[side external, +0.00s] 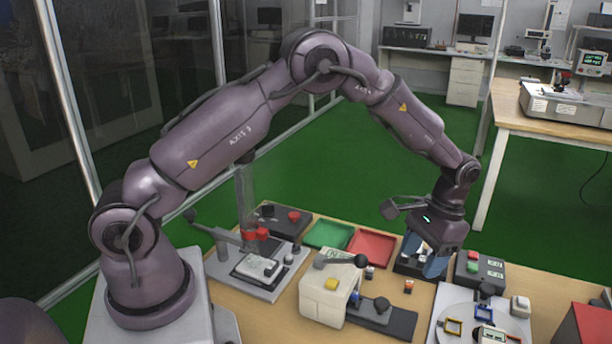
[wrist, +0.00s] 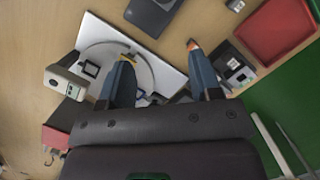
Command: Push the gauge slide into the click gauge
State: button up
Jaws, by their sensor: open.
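A small dark block with a round knob (side external: 380,306), perhaps the gauge slide, sits on that base outside the box. My gripper (side external: 421,266) is open and empty, pointing down behind and right of this block, by a black fixture. In the wrist view its two fingers (wrist: 158,50) are wide apart with nothing between them. A dark slab (wrist: 153,14), probably the base's end, shows there.
A white plate with a round disc (side external: 455,305) lies front right; it also shows in the wrist view (wrist: 100,30). The black fixture (wrist: 238,72) is beside one finger. A red tray (side external: 371,247) and green tray (side external: 328,233) lie behind. A button box (side external: 480,268) stands right.

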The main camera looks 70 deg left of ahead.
jog(key=s+r+t, duration=0.3)
jog(key=s, duration=0.2)
jog(key=f, duration=1.3)
jog(key=shift+w+d+f, duration=0.1)
jog(key=shift+d+f, duration=0.05)
jog(key=shift+d, duration=0.1)
jog(key=w+d, duration=0.2)
jog(key=shift+w+d, duration=0.3)
jog(key=shift+w, duration=0.05)
notch_tip(320, 180, up, 14)
jog(key=s+a+r+t, duration=0.1)
jog(key=s+a+r, duration=0.1)
jog(key=s+r, duration=0.5)
jog(key=s+a+r+t, duration=0.1)
jog(key=s+a+r, duration=0.2)
jog(key=s+r, duration=0.4)
jog(key=shift+s+a+r+m+t, duration=0.2)
jog(key=shift+s+r+m+t, duration=0.15)
jog(key=shift+s, duration=2.25)
